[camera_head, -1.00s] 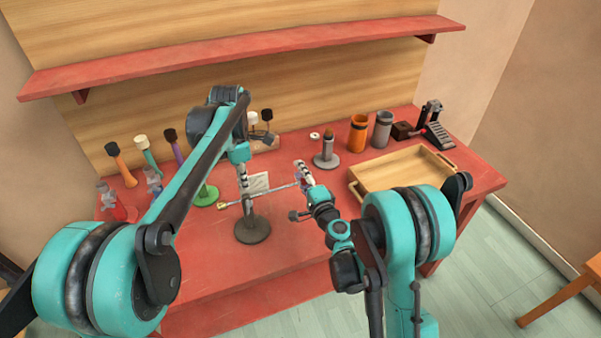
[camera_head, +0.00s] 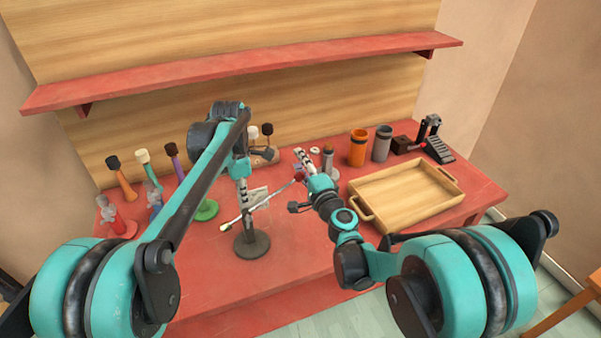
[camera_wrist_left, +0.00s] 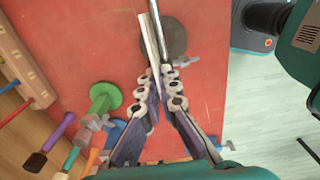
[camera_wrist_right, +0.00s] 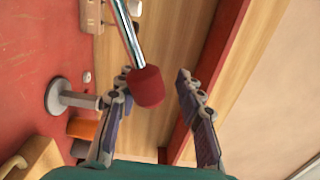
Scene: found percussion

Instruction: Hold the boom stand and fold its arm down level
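The boom stand has a round dark base (camera_head: 252,243), an upright post (camera_head: 248,222) and a thin silver arm (camera_head: 270,202). The arm slants, its red end (camera_head: 299,177) high on the right and its pale end low on the left. My left gripper (camera_head: 243,188) is at the post's upper part; in the left wrist view its fingers (camera_wrist_left: 163,72) close in on the stand, partly hiding it. My right gripper (camera_head: 304,158) is beside the red end. In the right wrist view its fingers (camera_wrist_right: 150,88) are apart, with the red end (camera_wrist_right: 147,86) in the gap, apparently ungripped.
A wooden tray (camera_head: 362,205) lies on the right of the red table. An orange cup (camera_head: 358,148), a grey cup (camera_head: 382,143) and a black pedal (camera_head: 435,140) stand behind it. Several coloured mallets and stands line the left. A red shelf (camera_head: 250,72) hangs above.

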